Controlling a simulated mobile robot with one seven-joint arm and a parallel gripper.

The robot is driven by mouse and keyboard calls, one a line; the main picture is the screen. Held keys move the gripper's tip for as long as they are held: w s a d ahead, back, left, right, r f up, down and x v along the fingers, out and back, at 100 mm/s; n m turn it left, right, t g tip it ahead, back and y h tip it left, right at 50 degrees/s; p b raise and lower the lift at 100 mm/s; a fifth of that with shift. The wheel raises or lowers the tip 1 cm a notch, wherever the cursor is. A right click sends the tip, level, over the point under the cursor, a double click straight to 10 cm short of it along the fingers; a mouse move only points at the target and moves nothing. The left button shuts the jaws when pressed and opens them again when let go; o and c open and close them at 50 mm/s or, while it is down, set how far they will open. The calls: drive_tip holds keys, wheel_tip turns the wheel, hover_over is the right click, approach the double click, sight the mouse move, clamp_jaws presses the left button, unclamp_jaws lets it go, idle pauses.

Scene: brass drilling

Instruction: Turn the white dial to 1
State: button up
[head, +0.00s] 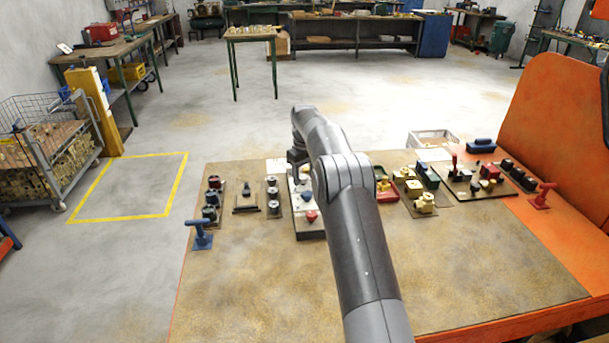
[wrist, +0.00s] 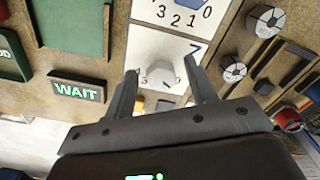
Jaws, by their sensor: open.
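The white dial (wrist: 160,72) sits on a white panel (wrist: 145,45) in the wrist view. My gripper (wrist: 161,68) is open, with one finger on each side of the dial. I cannot tell whether the fingers touch it. The scale around this dial is partly hidden by the fingers and too small to read, so its setting is unclear. In the head view the same panel (head: 296,185) shows a blue knob and a red knob (head: 311,216). My arm hides the white dial there, and my gripper (head: 297,160) shows only in part at the panel's far end.
A dark sign reading WAIT (wrist: 77,89) lies left of the panel in the wrist view. Round grey knobs (wrist: 234,72) stand to the right. A blue handle (head: 201,236) and other control boards stand along the table; its front part (head: 255,290) is clear.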

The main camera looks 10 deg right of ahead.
drive_tip(key=c, duration=1)
drive_tip(key=shift+m, duration=0.4)
drive_tip(key=shift+a+m, duration=0.15)
drive_tip(key=shift+m, duration=2.35)
drive_tip(key=o, duration=1)
